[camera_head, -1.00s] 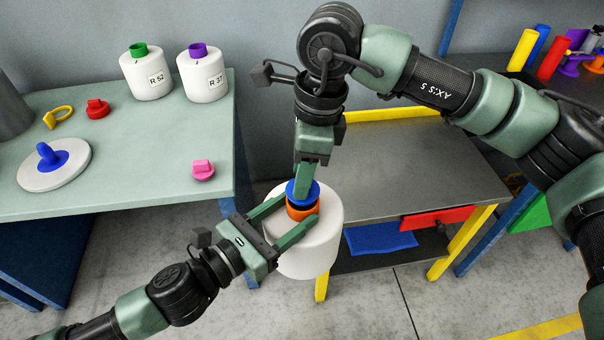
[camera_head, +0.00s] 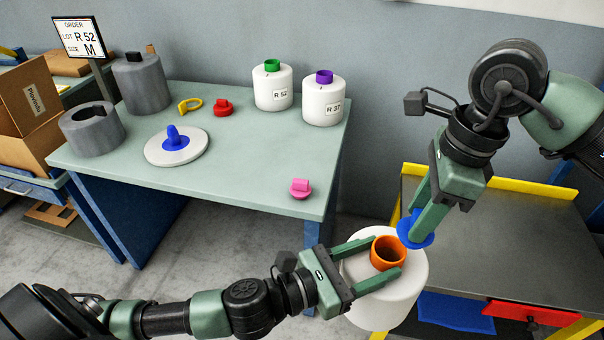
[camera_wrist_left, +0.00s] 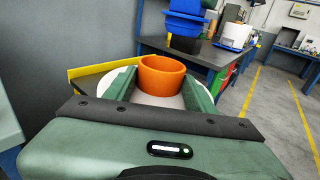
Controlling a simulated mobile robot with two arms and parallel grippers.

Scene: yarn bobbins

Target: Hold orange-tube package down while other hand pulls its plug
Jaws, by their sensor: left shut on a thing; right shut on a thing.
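My left gripper (camera_head: 385,259) is shut on the orange tube, one finger on each side. In the left wrist view the orange tube (camera_wrist_left: 161,76) stands between the fingers and its top is open. The blue plug (camera_head: 416,229) is out of the tube, just up and right of it. My right gripper (camera_head: 417,222) is shut on the blue plug and points down. The white package's top is partly hidden by my left gripper.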

